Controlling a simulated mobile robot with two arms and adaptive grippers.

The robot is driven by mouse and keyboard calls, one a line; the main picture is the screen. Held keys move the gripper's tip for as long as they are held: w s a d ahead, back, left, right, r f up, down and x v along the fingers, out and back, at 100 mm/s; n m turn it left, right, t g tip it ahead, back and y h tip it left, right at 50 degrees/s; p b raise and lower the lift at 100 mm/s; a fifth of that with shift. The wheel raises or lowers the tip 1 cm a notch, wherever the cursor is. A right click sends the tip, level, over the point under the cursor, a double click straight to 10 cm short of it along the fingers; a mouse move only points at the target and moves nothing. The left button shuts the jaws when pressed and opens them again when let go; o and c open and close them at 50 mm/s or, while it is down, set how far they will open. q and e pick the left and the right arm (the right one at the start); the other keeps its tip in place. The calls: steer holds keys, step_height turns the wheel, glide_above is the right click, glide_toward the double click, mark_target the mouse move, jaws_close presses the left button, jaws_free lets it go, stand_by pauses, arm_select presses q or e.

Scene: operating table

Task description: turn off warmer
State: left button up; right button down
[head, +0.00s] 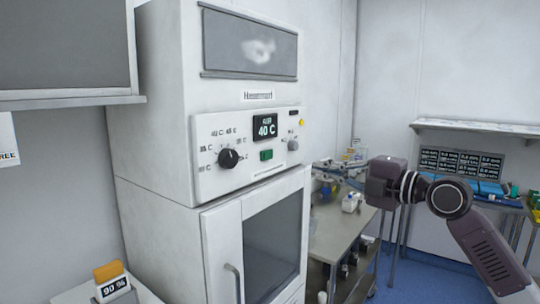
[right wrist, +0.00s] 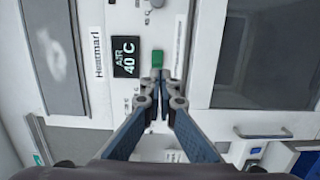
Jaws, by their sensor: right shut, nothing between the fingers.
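The warmer (head: 160,130) is a tall white cabinet at the left and middle of the head view. Its control panel has a lit display (head: 264,127) reading 40 C, a black knob (head: 228,158) and a green switch (head: 266,155). In the right wrist view, which is turned sideways, the green switch (right wrist: 157,58) shows just beyond the fingertips of my right gripper (right wrist: 160,76). The fingers are shut and empty. My left gripper is out of view.
The warmer's glass door (head: 272,240) with a handle (head: 233,283) is below the panel. A metal table (head: 335,232) with small items stands right of the warmer. A wall shelf (head: 475,127) and stocked table are at the back right. Blue floor shows between them.

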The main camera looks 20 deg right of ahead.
steer(key=shift+s+r, duration=0.2)
steer(key=shift+s, duration=0.05)
steer(key=p, duration=0.7)
glide_toward(271, 156)
steer(key=x, duration=0.5)
steer(key=shift+w+a+r, duration=0.15)
steer(key=shift+a+r, duration=0.1)
steer(key=shift+r, duration=0.05)
steer(key=shift+w+a+f, duration=0.2)
steer(key=shift+w+a, duration=0.2)
steer(key=shift+w, duration=0.3)
